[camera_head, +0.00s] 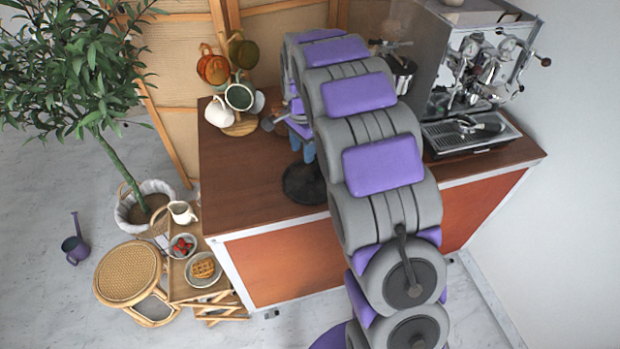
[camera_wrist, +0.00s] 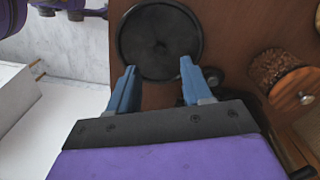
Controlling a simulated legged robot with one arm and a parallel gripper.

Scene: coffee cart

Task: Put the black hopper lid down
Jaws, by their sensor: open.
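In the head view my gripper (camera_head: 303,146) is mostly hidden behind my arm, just above the lid.
A bean container (camera_wrist: 272,66) with a wooden part stands right of the lid in the wrist view. Mugs (camera_head: 240,97) hang at the counter's back left, and an espresso machine (camera_head: 440,75) stands at right. The counter's left part (camera_head: 235,170) is clear.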

